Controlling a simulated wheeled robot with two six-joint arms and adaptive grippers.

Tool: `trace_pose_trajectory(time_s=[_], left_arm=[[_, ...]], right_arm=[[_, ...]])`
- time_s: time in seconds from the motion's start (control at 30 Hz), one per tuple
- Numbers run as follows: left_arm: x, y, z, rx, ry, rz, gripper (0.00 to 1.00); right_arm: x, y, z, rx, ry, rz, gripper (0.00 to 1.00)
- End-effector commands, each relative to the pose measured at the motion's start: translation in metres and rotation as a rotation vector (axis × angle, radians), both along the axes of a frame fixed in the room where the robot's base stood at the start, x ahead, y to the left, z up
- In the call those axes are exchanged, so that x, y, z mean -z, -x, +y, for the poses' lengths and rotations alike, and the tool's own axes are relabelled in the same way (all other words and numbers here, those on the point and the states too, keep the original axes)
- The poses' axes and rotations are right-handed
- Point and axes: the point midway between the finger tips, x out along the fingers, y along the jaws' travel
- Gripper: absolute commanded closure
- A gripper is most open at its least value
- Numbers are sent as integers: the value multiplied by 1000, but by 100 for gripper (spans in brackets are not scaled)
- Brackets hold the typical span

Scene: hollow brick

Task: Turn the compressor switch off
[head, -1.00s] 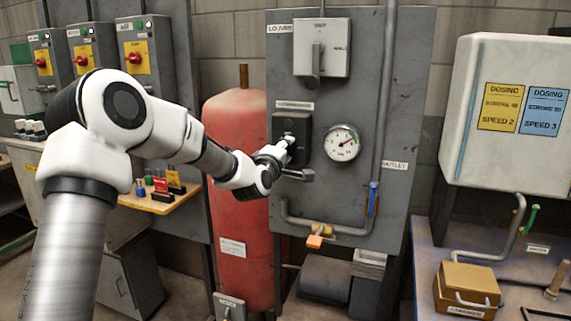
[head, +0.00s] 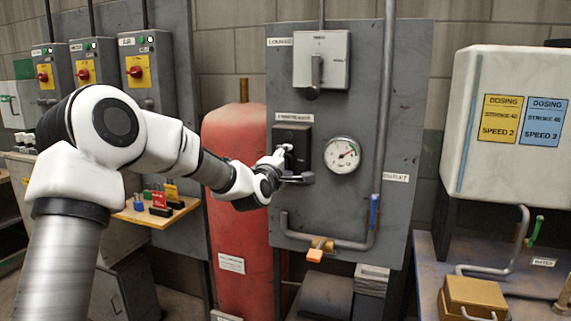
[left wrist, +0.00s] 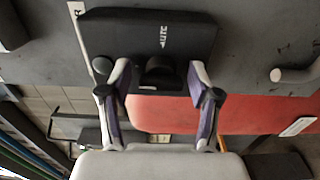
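The compressor switch is a black box (head: 293,136) on the grey wall panel, under a small label plate. In the left wrist view the box (left wrist: 140,35) has a dark knob (left wrist: 160,68) and white lettering reading AUTO. My left gripper (head: 290,164) is in front of the box's lower part in the head view. In the left wrist view the open fingers of my left gripper (left wrist: 160,76) are on either side of the knob, with a visible gap at each side. The gripper hides part of the switch in the head view. My right gripper is not in view.
The panel (head: 400,110) also carries a lever switch box (head: 321,60) above, a round gauge (head: 342,155) to the right and pipework (head: 330,238) below. A red tank (head: 238,210) stands left of the panel. A dosing cabinet (head: 525,130) is at the right.

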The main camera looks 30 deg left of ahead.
Motion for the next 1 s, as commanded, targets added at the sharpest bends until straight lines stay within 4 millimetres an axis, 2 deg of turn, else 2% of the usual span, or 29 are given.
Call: trace_pose_trajectory(time_s=[0.27, 0.37, 0.47, 0.7, 0.8, 1.0], left_arm=[[1, 1, 0, 1, -1, 2, 31], [1, 6, -2, 1, 1, 3, 31], [1, 22, -5, 2, 3, 2, 31], [1, 82, -20, 3, 4, 1, 31], [1, 102, -25, 1, 2, 1, 31], [1, 117, -29, 1, -1, 1, 31]], right_arm=[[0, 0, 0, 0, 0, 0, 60], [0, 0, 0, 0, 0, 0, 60], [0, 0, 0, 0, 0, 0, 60], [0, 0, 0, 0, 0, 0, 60], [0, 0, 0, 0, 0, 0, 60], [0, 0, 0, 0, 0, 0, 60]])
